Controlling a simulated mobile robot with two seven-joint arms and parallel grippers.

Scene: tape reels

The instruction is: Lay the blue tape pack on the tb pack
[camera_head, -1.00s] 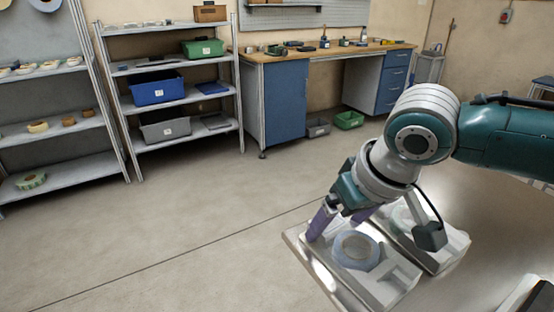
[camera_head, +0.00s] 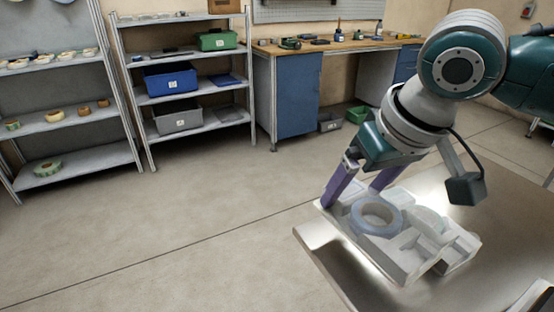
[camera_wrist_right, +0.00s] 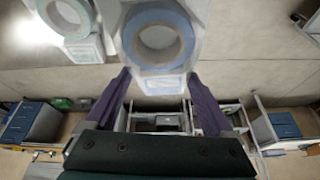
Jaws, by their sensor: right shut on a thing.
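The blue tape pack, a clear pack with a light blue reel (camera_head: 375,231), is in my right gripper (camera_head: 350,197) over the table at lower right. The gripper's purple fingers stand on both sides of its near edge. The right wrist view shows the blue reel (camera_wrist_right: 160,61) just past the fingertips (camera_wrist_right: 160,83). Another clear pack with a pale green reel (camera_head: 429,213) lies close beside it, and also shows at upper left in the right wrist view (camera_wrist_right: 68,33). I cannot read a tb label. Whether the packs touch is unclear. My left gripper is out of view.
The table (camera_head: 335,270) has bare surface around the packs, and its left edge is close to them. Shelves (camera_head: 180,95) with bins and reels, and a workbench (camera_head: 300,100), stand far back. The floor between is clear.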

